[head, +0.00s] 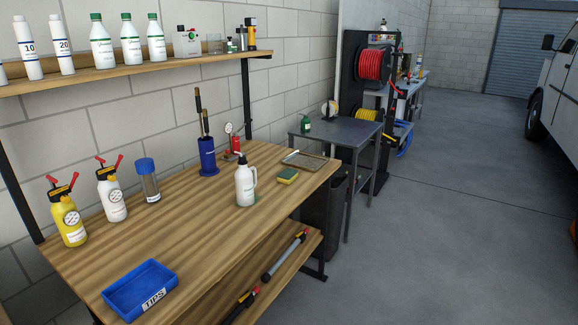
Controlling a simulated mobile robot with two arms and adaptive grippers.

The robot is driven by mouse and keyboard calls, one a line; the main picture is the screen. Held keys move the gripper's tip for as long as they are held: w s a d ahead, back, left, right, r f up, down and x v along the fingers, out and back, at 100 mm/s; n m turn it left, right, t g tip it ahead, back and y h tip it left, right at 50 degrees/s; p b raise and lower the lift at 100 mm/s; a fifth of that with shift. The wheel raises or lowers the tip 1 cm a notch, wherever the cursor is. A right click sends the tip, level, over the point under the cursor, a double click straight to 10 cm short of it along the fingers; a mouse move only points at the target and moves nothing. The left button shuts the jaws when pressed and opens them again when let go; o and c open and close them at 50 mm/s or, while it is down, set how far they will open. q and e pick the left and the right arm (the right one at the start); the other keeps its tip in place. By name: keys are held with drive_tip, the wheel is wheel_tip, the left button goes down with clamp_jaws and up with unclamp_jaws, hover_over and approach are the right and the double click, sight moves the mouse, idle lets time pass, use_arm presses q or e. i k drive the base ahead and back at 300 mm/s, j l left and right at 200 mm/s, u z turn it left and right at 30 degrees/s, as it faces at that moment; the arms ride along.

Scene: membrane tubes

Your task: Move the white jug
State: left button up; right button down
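The white jug (245,184) stands upright on the wooden workbench (205,240), right of the middle of its top. It has a handle on its right side and a dark spout or pump top, and a green patch shows on the bench under its base. Neither of my grippers shows in the head view, and nothing is touching the jug.
A sponge (287,176) and a shallow tray (304,160) lie right of the jug. A blue holder (208,158) with tall tools stands behind it. Sprayers (70,215) and a blue bin (140,290) are at the left. A bottle shelf (150,72) hangs above. Bench centre is clear.

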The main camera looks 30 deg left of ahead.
sight(244, 183)
drive_tip(key=i+l+u, duration=0.1)
drive_tip(key=i+u, duration=0.4)
drive_tip(key=i+l+u, duration=0.3)
drive_tip(key=u, duration=0.15)
drive_tip(key=i+l+u, duration=0.8)
drive_tip(key=l+u, duration=0.2)
